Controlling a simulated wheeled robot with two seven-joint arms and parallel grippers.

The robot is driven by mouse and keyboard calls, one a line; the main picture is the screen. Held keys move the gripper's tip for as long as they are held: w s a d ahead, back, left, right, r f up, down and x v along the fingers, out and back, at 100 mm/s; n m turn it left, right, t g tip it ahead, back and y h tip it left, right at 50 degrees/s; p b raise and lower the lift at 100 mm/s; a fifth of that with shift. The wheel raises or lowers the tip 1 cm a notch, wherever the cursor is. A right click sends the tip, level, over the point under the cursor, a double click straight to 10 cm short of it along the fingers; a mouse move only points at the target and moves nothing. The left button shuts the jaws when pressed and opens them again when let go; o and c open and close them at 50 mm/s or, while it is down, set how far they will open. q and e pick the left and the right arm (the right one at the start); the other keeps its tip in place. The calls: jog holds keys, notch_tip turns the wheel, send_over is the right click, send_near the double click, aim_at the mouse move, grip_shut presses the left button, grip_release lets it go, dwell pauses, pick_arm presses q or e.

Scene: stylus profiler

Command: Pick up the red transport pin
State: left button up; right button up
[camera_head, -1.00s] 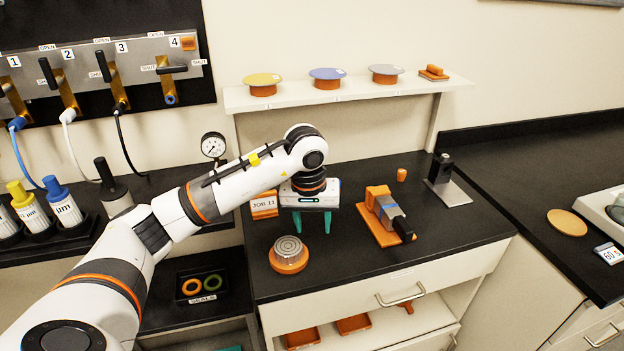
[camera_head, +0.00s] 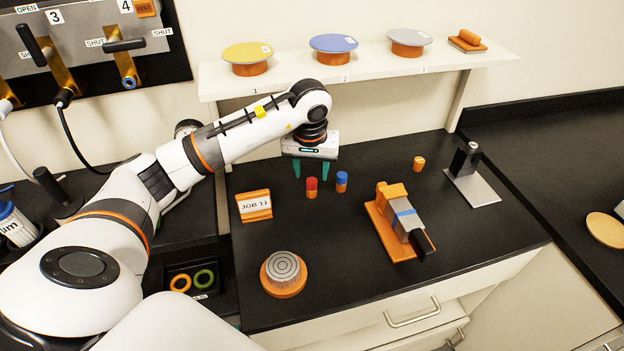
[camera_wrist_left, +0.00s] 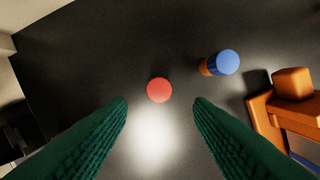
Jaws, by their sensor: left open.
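The red transport pin (camera_head: 311,187) stands upright on the black bench top, with a red top and an orange lower part. In the left wrist view its round red top (camera_wrist_left: 159,90) shows from above, between and just beyond the fingertips. My left gripper (camera_head: 311,170) is open above and behind the pin in the head view, its green fingers pointing down. In the left wrist view the two fingers (camera_wrist_left: 160,103) are spread wide with nothing between them. A blue-topped pin (camera_head: 342,181) stands close to the right of the red one; it also shows in the left wrist view (camera_wrist_left: 225,63). My right gripper is not seen.
A JOB 11 sign (camera_head: 254,206) stands left of the pins. An orange fixture with a grey block (camera_head: 397,220) lies to the right. A round ridged puck (camera_head: 285,272) sits in front.

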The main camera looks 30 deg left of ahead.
aim_at(312, 181)
pick_arm(q)
jog(key=f, duration=0.2)
jog(key=w+f+p, duration=0.1)
jog(key=f, duration=0.1)
jog(key=shift+a, duration=0.4)
jog(key=shift+w+f, duration=0.1)
jog(key=shift+f, duration=0.1)
jog(key=shift+c, duration=0.4)
jog(key=c, duration=0.9)
grip_shut()
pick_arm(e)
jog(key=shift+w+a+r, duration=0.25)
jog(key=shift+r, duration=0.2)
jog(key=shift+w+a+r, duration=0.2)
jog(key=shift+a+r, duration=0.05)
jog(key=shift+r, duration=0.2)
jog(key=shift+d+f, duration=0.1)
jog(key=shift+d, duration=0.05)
